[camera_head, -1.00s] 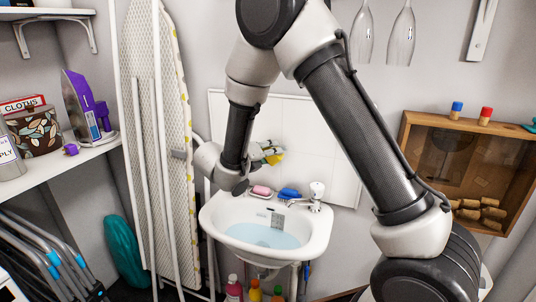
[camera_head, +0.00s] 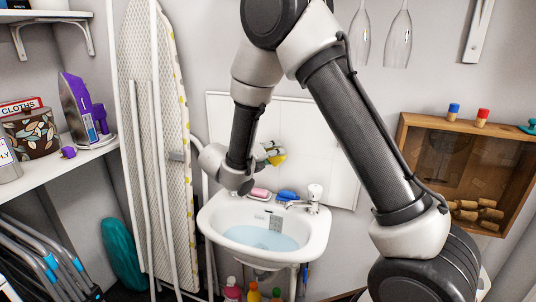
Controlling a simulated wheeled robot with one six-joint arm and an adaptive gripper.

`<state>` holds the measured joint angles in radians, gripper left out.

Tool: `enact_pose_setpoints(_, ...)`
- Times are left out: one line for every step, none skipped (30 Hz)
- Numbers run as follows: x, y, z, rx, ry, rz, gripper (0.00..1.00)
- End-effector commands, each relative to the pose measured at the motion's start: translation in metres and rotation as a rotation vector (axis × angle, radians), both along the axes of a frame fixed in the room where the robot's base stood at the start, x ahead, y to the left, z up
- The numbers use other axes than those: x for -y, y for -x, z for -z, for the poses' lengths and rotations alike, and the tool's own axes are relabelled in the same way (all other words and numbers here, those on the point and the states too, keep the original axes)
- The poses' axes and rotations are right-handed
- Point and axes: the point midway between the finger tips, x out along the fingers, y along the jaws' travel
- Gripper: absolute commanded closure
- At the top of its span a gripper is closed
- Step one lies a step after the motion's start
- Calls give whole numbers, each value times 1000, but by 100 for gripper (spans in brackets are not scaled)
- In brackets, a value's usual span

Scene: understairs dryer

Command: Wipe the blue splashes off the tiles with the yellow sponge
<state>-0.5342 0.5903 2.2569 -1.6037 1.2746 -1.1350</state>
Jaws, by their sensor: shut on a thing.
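My gripper (camera_head: 269,150) is in front of the white tiles (camera_head: 318,150), above the back of the sink. It is shut on the yellow sponge (camera_head: 277,159), of which only a small part shows. The sponge is at or close to the tile face; I cannot tell if it touches. No blue splashes show on the visible tiles. My arm covers much of the tile panel.
The white sink (camera_head: 318,240) holds bluish water. A pink soap (camera_head: 259,193), a blue item (camera_head: 287,196) and the tap (camera_head: 314,196) stand along its back rim. An ironing board (camera_head: 158,120) leans at left. A wooden case (camera_head: 408,130) hangs at right.

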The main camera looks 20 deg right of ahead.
Motion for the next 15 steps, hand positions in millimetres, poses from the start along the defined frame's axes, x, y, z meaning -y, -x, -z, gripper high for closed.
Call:
enact_pose_setpoints(5, 3, -1, 0, 0, 2, 86)
enact_pose_setpoints(7, 5, -1, 0, 0, 2, 86)
enact_pose_setpoints(10, 8, 0, 0, -1, 2, 86)
enact_pose_setpoints(12, 10, 0, 0, 0, 2, 86)
enact_pose_setpoints(14, 11, 0, 0, 0, 1, 86)
enact_pose_setpoints(17, 14, 0, 0, 0, 0, 86)
enact_pose_setpoints(18, 15, 0, 0, 0, 0, 86)
enact_pose_setpoints(20, 16, 0, 1, -1, 0, 86)
enact_pose_setpoints(21, 17, 0, 2, -1, 1, 86)
enact_pose_setpoints(22, 18, 0, 1, -2, 1, 86)
enact_pose_setpoints(22, 18, 0, 0, -1, 1, 86)
enact_pose_setpoints(23, 18, 0, 0, -1, 1, 86)
enact_pose_setpoints(24, 17, 0, 1, -2, 1, 86)
enact_pose_setpoints(24, 17, 0, 1, -1, 2, 86)
enact_pose_setpoints(25, 16, 0, 1, -2, 1, 86)
